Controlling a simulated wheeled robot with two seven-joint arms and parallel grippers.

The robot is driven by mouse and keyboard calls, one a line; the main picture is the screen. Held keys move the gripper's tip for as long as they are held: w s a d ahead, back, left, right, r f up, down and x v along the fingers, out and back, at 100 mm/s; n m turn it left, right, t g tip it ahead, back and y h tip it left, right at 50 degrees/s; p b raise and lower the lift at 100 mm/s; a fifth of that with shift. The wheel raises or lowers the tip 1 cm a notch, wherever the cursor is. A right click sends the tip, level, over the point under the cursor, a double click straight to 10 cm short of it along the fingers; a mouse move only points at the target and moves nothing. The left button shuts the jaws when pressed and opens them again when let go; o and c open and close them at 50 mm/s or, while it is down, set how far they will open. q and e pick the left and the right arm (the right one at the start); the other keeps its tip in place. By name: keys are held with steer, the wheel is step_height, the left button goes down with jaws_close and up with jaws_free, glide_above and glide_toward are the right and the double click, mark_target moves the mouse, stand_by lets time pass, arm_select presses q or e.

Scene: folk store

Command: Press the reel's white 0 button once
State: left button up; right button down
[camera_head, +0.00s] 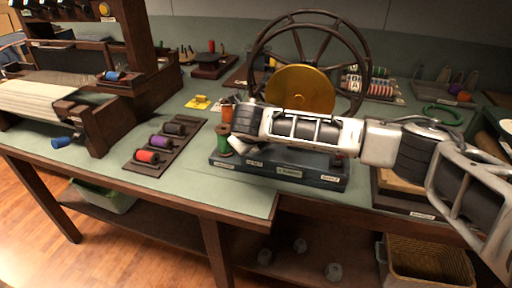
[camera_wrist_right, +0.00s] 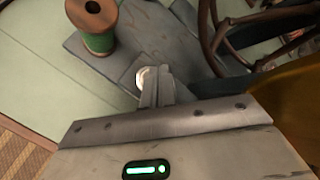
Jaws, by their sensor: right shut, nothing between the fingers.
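The reel has a large dark spoked wheel (camera_head: 308,24), a gold disc (camera_head: 300,90) and a dark grey base (camera_head: 290,172) with small labels on its front. In the right wrist view, a round white button (camera_wrist_right: 143,75) sits on the grey base, partly covered by my fingers. My right gripper (camera_wrist_right: 157,85) is shut and empty, its fingertips right at the button. I cannot tell whether they touch it. My left gripper is not in view.
A green thread spool (camera_wrist_right: 98,40) stands at the base's left end, close to my right gripper. A dark rack (camera_head: 160,150) with several coloured spools lies to the left. A loom-like wooden frame (camera_head: 95,125) stands further left. The green tabletop between is mostly clear.

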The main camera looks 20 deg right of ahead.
stand_by(0.4)
steer(key=shift+f+p, duration=0.3)
steer(key=shift+p, duration=0.15)
steer(key=shift+f, duration=0.15)
steer(key=shift+f, duration=0.5)
stand_by(0.8)
steer(key=shift+r+p, duration=0.9)
steer(key=shift+p, duration=0.6)
